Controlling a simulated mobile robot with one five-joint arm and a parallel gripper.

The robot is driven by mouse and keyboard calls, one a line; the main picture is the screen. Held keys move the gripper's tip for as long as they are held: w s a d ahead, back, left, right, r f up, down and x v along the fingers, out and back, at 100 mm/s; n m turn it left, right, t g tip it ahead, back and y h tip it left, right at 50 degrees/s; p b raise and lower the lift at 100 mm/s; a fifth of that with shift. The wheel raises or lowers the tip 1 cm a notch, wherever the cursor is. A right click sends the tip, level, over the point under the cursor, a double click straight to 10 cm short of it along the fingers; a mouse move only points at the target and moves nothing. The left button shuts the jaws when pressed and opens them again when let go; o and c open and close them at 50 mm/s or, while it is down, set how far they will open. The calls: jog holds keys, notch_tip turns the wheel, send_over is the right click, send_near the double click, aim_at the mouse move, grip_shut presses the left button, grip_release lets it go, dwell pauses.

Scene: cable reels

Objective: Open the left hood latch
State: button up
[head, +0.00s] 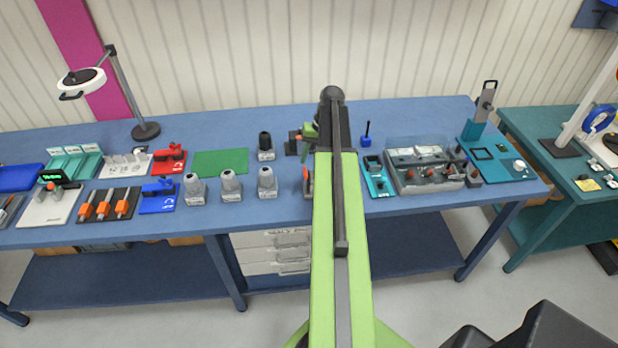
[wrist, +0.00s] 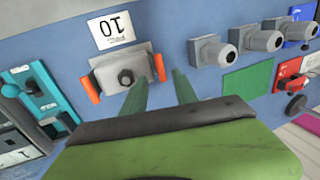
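A grey connector hood (wrist: 122,73) with a dark knob on top stands on the blue bench in the wrist view. An orange latch lever is on each side of it, a left one (wrist: 88,84) and a right one (wrist: 160,68) in that picture. My gripper (wrist: 159,77) is open and empty, its two green fingers apart. The right lever shows just beyond the gap between the fingertips; I cannot tell whether they touch it. In the head view my arm covers most of the hood, and one orange lever (head: 305,175) shows at the arm's left edge.
A white card marked 10 (wrist: 117,30) lies beside the hood. Several grey connectors (wrist: 210,50), a green mat (wrist: 248,80) and a red device (wrist: 290,76) stand to the right in the wrist view. A teal tray (wrist: 36,86) is on the left.

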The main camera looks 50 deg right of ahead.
aim_at(306, 171)
jog(key=b+x, duration=0.3)
jog(key=x, duration=0.2)
jog(key=shift+f, duration=0.15)
jog(key=shift+c, duration=0.4)
grip_shut()
dwell(0.6)
